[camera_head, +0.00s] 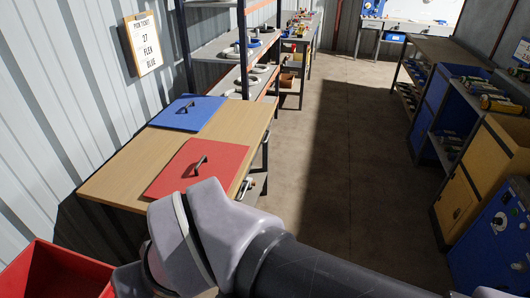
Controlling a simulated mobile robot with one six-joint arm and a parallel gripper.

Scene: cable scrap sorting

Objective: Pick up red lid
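The red lid (182,177) is a flat square plate with a dark bar handle (200,165). It lies on the front part of a wooden-topped bench (120,172), near its right edge. My arm crosses the lower middle of the view, in front of the bench, and its grey joint overlaps the near edge area of the lid in the picture. My gripper is outside the view, so its fingers and anything in them cannot be seen.
A blue lid (175,119) with a similar handle lies farther back on the bench. A red bin (70,268) is at the lower left. Shelving (215,48) stands behind the bench. Cabinets (478,170) line the right side. The floor (340,150) between is clear.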

